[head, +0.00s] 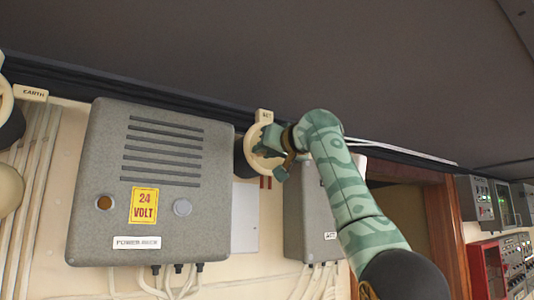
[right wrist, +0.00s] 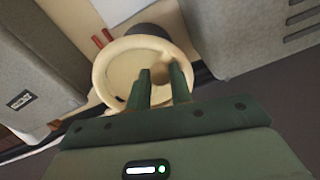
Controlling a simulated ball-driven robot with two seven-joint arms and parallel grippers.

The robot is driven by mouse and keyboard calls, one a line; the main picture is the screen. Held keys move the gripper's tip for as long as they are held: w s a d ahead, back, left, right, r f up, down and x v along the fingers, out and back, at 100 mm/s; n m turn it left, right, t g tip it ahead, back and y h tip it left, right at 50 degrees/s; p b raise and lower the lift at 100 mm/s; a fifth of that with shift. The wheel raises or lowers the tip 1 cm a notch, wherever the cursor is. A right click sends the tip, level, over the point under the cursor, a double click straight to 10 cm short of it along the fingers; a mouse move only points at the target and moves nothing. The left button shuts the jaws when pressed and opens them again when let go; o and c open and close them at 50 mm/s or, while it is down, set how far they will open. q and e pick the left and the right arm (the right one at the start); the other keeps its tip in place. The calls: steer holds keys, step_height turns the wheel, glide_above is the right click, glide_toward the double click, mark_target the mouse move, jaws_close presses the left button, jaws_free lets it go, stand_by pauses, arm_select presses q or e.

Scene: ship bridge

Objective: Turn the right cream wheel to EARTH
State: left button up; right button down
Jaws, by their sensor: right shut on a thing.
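The right cream wheel (head: 251,139) is a ring on a dark round hub, mounted on the wall right of the large grey box. A small cream tag (head: 264,116) stands at its top; its lettering is too small to read surely. Another cream wheel (head: 5,100) is cut off at the left edge, beside a tag (head: 31,94) reading EARTH. My left gripper is not in view.
A large grey box (head: 100,150) with a yellow 24 VOLT label stands left of the wheel. A smaller grey box (head: 300,225) is close below right. A dark ceiling (head: 300,60) hangs above. A brown doorway (head: 447,220) and red console (head: 490,265) are farther right.

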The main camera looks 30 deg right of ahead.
steer(key=shift+s+r+m, duration=0.15)
steer(key=shift+r+m, duration=0.15)
steer(key=c, duration=1.4)
jaws_free()
steer(key=shift+o, duration=0.7)
steer(key=shift+w+f, duration=0.2)
steer(key=shift+w, duration=0.05)
steer(key=shift+s, duration=0.1)
steer(key=s+d+b, duration=0.1)
steer(key=s+b, duration=1)
steer(key=s, duration=0.5)
steer(key=shift+d+f, duration=0.35)
steer(key=shift+f, duration=0.05)
steer(key=shift+f, duration=0.1)
